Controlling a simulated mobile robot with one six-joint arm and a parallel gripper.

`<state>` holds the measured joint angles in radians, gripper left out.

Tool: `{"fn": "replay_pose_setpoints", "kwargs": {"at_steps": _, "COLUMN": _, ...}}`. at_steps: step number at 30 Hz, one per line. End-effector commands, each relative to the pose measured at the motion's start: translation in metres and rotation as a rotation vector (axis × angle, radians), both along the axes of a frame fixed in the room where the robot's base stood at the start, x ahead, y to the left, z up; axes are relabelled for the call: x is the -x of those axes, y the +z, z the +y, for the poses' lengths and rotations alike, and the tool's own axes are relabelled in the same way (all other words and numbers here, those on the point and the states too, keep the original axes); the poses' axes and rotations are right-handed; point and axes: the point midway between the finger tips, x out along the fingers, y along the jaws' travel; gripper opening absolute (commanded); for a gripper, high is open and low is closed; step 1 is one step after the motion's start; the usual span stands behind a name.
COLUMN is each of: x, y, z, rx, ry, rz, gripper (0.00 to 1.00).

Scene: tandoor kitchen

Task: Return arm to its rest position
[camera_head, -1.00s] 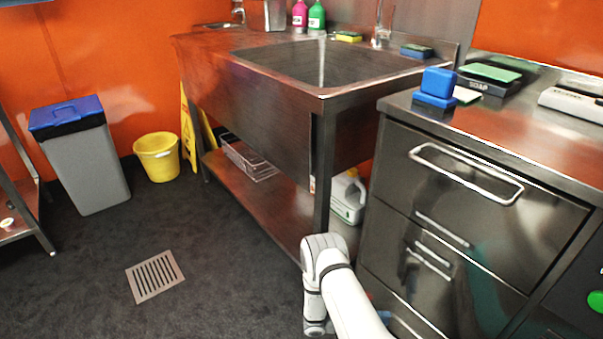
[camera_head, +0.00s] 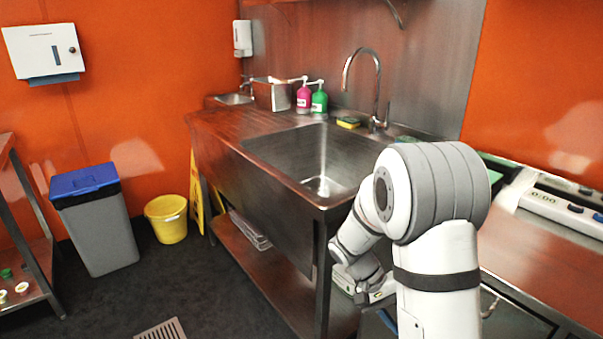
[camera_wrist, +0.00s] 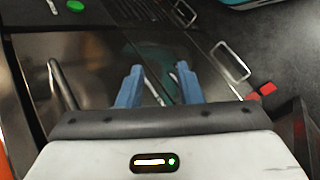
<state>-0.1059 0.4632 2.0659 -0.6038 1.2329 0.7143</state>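My white arm rises in front of the counter at the right of the head view and bends down toward the sink's front corner. My gripper (camera_wrist: 156,82) shows in the wrist view with its two blue fingers apart and nothing between them. It faces dark metal drawer fronts with bar handles. In the head view the gripper end is low beside the sink unit, and its fingers are mostly hidden by my arm.
A metal sink (camera_head: 318,160) is left of my arm, with pink (camera_head: 304,98) and green (camera_head: 319,101) bottles behind it. A grey bin (camera_head: 98,228) and yellow bucket (camera_head: 168,220) stand at left. A drawer handle (camera_wrist: 231,61) is near the gripper.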

Motion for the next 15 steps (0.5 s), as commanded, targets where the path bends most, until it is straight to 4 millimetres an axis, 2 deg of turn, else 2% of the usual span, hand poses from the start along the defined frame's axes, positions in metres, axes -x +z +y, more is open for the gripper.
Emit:
{"fn": "replay_pose_setpoints", "kwargs": {"at_steps": 1, "x": 0.008, "y": 0.034, "z": 0.003, "rx": -0.050, "ry": 0.001, "rz": -0.029, "gripper": 0.32}}
{"fn": "replay_pose_setpoints", "kwargs": {"at_steps": 3, "x": 0.019, "y": 0.062, "z": 0.008, "rx": -0.120, "ry": 0.007, "rz": -0.059, "gripper": 0.32}}
{"fn": "replay_pose_setpoints", "kwargs": {"at_steps": 15, "x": 0.085, "y": 0.202, "z": 0.042, "rx": -0.473, "ry": 0.124, "rz": -0.309, "gripper": 0.32}}
